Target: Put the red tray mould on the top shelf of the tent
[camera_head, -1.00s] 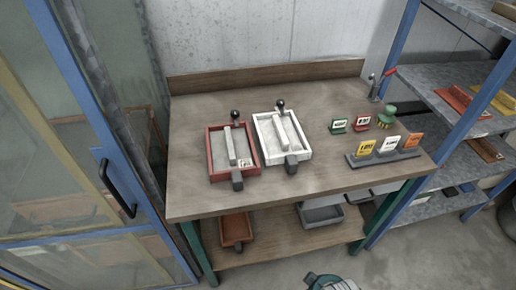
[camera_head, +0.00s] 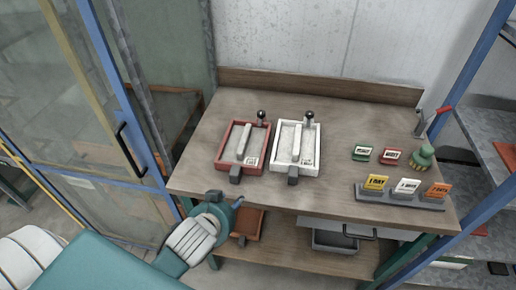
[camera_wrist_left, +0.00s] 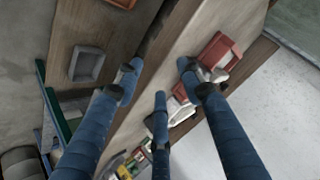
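The red tray mould (camera_head: 222,158) lies flat on the wooden worktable, left of the white tray mould (camera_head: 317,160). It has a pale inside, a bar across it and a dark knob at its back. My left gripper (camera_head: 228,204) is at the table's front edge, in front of the red mould and apart from it. In the left wrist view its blue fingers (camera_wrist_left: 156,84) are spread and empty, with the red mould (camera_wrist_left: 233,50) beyond them. A blue-framed enclosure with clear panels (camera_head: 75,90), probably the tent, stands at left with a black handle (camera_head: 130,150). Its top shelf is not visible.
The worktable (camera_head: 330,210) also holds small coloured cards, a green knobbed object (camera_head: 422,158) and a card rack (camera_head: 400,197). An orange tray (camera_head: 247,222) and a grey tray (camera_head: 333,241) sit on its lower shelf. Blue-framed shelving (camera_head: 480,130) stands at right.

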